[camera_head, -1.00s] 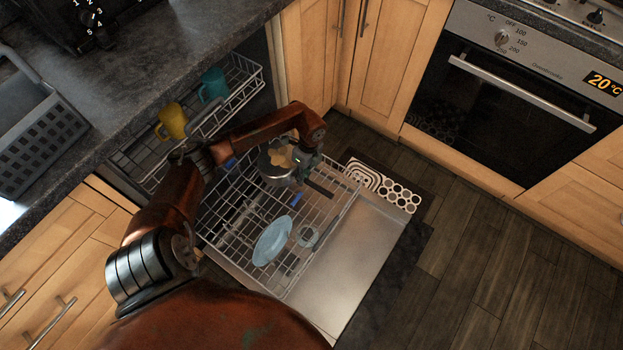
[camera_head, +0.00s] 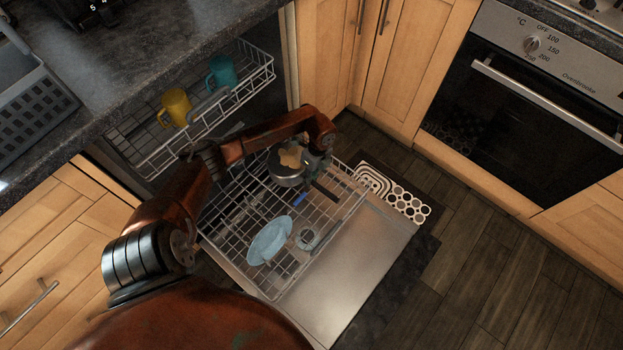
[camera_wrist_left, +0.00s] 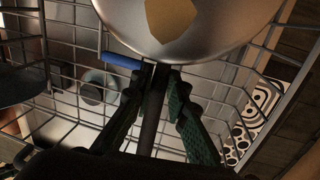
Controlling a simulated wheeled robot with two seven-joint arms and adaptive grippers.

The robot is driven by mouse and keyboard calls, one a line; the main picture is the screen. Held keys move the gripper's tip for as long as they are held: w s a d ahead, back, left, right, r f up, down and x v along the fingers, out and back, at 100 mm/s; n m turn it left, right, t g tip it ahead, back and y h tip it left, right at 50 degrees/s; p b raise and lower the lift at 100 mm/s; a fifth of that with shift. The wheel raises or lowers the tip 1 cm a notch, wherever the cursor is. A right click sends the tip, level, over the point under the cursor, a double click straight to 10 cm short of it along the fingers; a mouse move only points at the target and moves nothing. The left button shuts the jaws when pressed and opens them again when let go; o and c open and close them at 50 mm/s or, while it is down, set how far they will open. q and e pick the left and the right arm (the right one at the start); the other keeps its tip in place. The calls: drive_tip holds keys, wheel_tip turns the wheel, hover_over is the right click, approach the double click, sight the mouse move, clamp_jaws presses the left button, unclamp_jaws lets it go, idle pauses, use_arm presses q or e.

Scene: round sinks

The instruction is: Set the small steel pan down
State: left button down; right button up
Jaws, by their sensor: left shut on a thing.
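The small steel pan (camera_head: 286,178) has a tan-brown patch inside. It is over the far right part of the lower dishwasher rack (camera_head: 247,290); I cannot tell whether it touches the wires. In the left wrist view the round pan (camera_wrist_left: 205,40) fills the top, and its dark handle runs down between the fingers. My left gripper (camera_head: 318,166) is shut on the handle, beside the pan; it also shows in the left wrist view (camera_wrist_left: 157,88). My right gripper is not in view.
A light blue plate (camera_head: 270,240) stands in the lower rack, with a small glass-like item (camera_head: 307,238) beside it. Yellow (camera_head: 176,106) and teal (camera_head: 222,74) mugs are in the upper rack. The open dishwasher door (camera_head: 350,270) is bare. An oven (camera_head: 520,110) stands at right.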

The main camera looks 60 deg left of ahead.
use_arm(q)
drive_tip(key=shift+f, duration=0.2)
drive_tip(key=shift+f, duration=0.3)
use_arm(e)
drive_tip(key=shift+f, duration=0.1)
use_arm(q)
drive_tip(key=shift+f, duration=0.1)
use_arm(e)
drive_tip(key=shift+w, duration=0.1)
use_arm(q)
drive_tip(key=c, duration=2.3)
unclamp_jaws()
drive_tip(key=shift+c, duration=0.2)
drive_tip(key=o, duration=0.5)
drive_tip(key=shift+c, duration=0.2)
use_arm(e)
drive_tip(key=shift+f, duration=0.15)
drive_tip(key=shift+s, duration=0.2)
